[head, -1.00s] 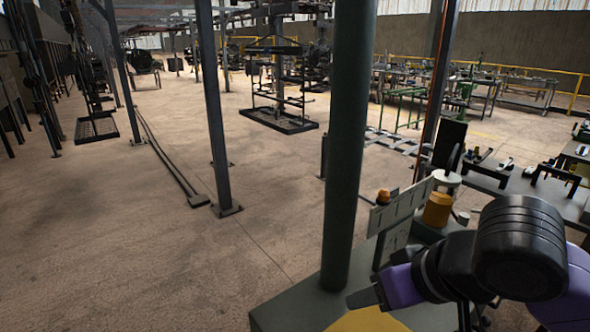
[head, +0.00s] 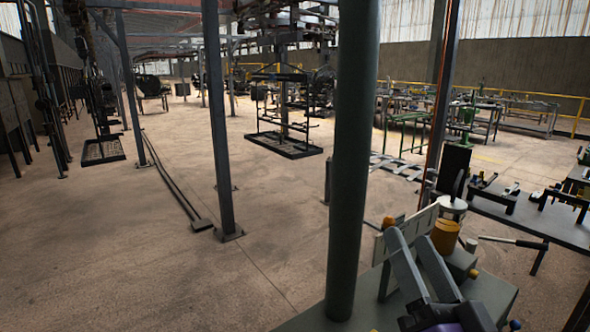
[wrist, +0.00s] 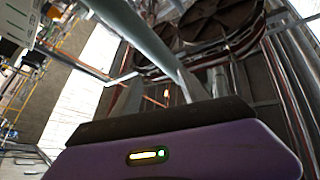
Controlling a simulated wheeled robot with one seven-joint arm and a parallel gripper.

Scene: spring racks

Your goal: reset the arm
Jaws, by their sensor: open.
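My gripper (head: 408,238) shows low at the right of centre in the head view, its two grey fingers pointing up and apart from each other. Part of its purple and black body shows below them, cut off by the lower edge. In the wrist view my gripper (wrist: 157,92) has its fingers spread, with the purple housing below. Nothing is held between the fingers.
A dark green post (head: 352,150) stands just left of my gripper. An orange-yellow cylinder (head: 446,237) and a pale panel (head: 412,228) are close behind it. A workbench (head: 500,208) stands at right. The floor at left (head: 110,250) is open.

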